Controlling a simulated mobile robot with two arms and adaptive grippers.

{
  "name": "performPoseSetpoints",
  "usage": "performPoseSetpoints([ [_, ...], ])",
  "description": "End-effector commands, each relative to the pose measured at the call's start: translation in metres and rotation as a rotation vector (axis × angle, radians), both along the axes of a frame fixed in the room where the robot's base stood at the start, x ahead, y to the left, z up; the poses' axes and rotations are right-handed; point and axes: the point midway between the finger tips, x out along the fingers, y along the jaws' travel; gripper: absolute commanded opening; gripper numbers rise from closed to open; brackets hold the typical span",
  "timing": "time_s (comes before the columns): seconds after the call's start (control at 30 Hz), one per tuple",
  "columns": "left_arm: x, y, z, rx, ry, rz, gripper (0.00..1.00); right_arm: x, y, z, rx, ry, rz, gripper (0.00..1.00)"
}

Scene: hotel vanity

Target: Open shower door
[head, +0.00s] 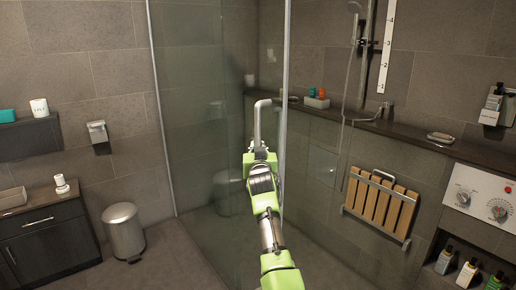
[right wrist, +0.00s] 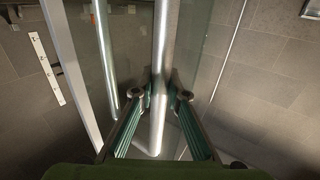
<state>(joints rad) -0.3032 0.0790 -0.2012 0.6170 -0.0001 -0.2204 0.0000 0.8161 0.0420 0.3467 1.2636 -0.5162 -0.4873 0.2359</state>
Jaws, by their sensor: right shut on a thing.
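The shower door (head: 205,120) is a tall clear glass panel with slim metal edges, standing left of centre in the head view. Its chrome bar handle (head: 257,125) is near the panel's right edge. My right gripper (head: 260,152) is at the lower part of this handle. In the right wrist view, the handle (right wrist: 161,55) runs upright between the two fingers of my right gripper (right wrist: 159,100), which are shut on it. A second metal bar (right wrist: 104,50) shows to its left. I cannot tell whether the door is ajar. My left gripper is out of view.
A metal bin (head: 123,230) and dark cabinet (head: 48,240) stand at the left. A folded wooden seat (head: 380,205) is on the right wall, below a ledge (head: 400,130). A control panel (head: 480,195) is at far right. The floor left of the door looks clear.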

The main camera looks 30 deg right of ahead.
Motion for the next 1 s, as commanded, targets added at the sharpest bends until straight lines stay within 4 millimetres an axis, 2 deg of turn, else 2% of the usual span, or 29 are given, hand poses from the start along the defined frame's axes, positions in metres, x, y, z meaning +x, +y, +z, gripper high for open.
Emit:
performPoseSetpoints([
  [0.03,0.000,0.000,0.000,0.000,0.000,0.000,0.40,0.002,0.005,-0.009,0.010,0.015,0.007,0.00],
  [0.07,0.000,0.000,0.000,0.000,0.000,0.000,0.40,0.002,0.005,-0.009,0.010,0.015,0.007,0.22],
  [0.1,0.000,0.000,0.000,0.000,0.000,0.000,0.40,0.002,0.005,-0.009,0.009,0.014,0.007,0.31],
  [0.57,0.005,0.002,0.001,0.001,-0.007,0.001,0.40,-0.004,0.003,-0.002,0.001,0.003,0.001,0.31],
  [0.77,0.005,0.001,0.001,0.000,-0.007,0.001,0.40,-0.024,0.016,-0.002,0.001,0.003,0.003,0.31],
  [1.0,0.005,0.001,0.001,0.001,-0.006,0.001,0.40,-0.060,0.038,-0.003,0.002,0.004,0.004,0.31],
])
